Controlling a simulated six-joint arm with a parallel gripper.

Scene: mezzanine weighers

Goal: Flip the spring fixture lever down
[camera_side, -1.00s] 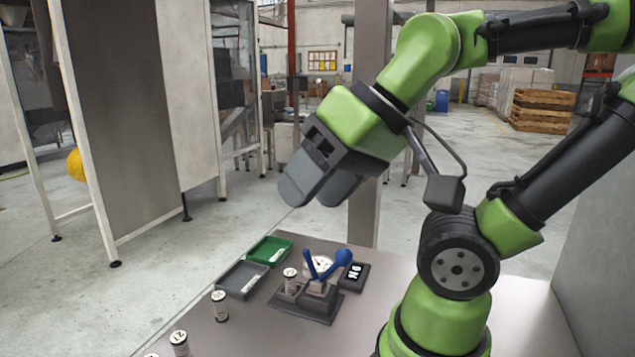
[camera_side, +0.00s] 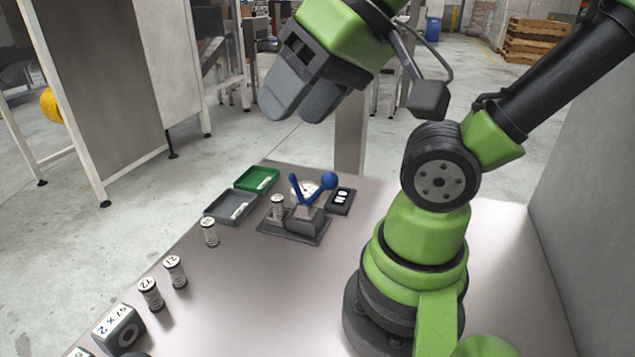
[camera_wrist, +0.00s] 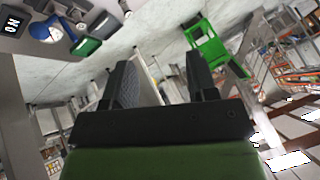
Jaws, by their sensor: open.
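The spring fixture (camera_side: 293,226) is a dark grey base on the table with a round white dial (camera_side: 304,187) behind it. Its blue lever (camera_side: 326,184) ends in a round knob and stands raised, tilted up to the right. A small labelled cylinder (camera_side: 277,206) stands on the fixture's left part. A dark display (camera_side: 341,198) reading what looks like "NO" sits to the right. My gripper (camera_side: 290,117) is open and empty, high above and behind the fixture, well apart from the lever.
A green tray (camera_side: 257,188) and a grey tray (camera_side: 210,209) lie left of the fixture. Several labelled cylinders, one here (camera_side: 175,271), and a grey block (camera_side: 117,333) stand along the left table edge. The table (camera_side: 262,296) is clear in front of the fixture.

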